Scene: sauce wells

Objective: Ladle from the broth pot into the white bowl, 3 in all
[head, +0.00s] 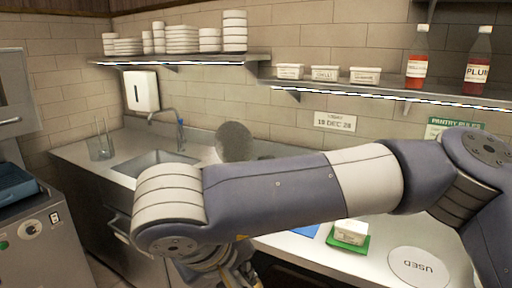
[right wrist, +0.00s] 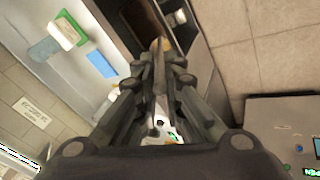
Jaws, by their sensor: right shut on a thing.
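My right gripper (right wrist: 158,110) is in the middle of the right wrist view, its fingers closed together on a thin thing, most likely the ladle's handle. A tan tip (right wrist: 160,44) shows just past the fingers; the rest is hidden. In the head view my right arm crosses the picture, and only part of the right gripper (head: 240,272) shows at the bottom edge. I cannot make out the broth pot or the white bowl in either view; the arm covers much of the counter. My left gripper is not in view.
A round "USED" plate (head: 420,267) lies right. A dark round thing (head: 234,142) stands behind my arm. Left are the sink (head: 155,163) and a glass jar (head: 101,147). Shelves hold dishes and bottles.

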